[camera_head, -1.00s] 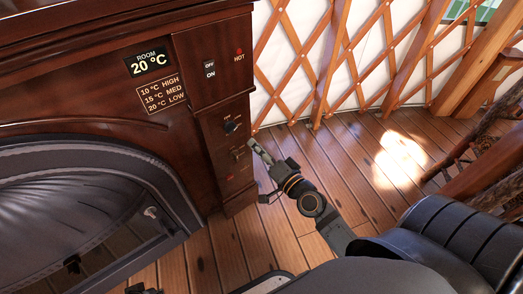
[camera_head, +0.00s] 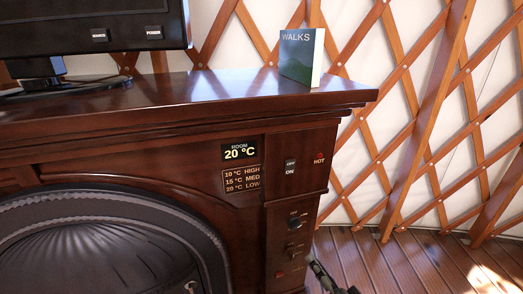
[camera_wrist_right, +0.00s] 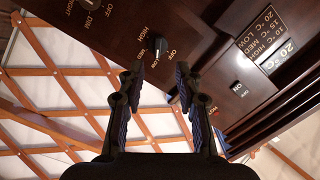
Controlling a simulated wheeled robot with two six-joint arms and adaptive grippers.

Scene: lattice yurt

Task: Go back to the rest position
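My right gripper (camera_head: 315,266) shows at the bottom of the head view, beside the lower right edge of the fireplace's control panel. In the right wrist view its two fingers (camera_wrist_right: 160,80) are apart with nothing between them, so it is open. A dark knob (camera_wrist_right: 160,48) with OFF, MED and HIGH marks lies beyond the fingertips in that view. The same knob (camera_head: 295,223) shows in the head view, above and left of the gripper and apart from it. My left gripper is not in view.
The dark wooden fireplace (camera_head: 150,145) carries a screen (camera_head: 90,25) and a WALKS book (camera_head: 301,57) on its top. Its panel has a switch (camera_head: 290,166) and a display reading 20 °C (camera_head: 239,152). Lattice wall stands behind; wooden floor (camera_head: 400,262) is open at right.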

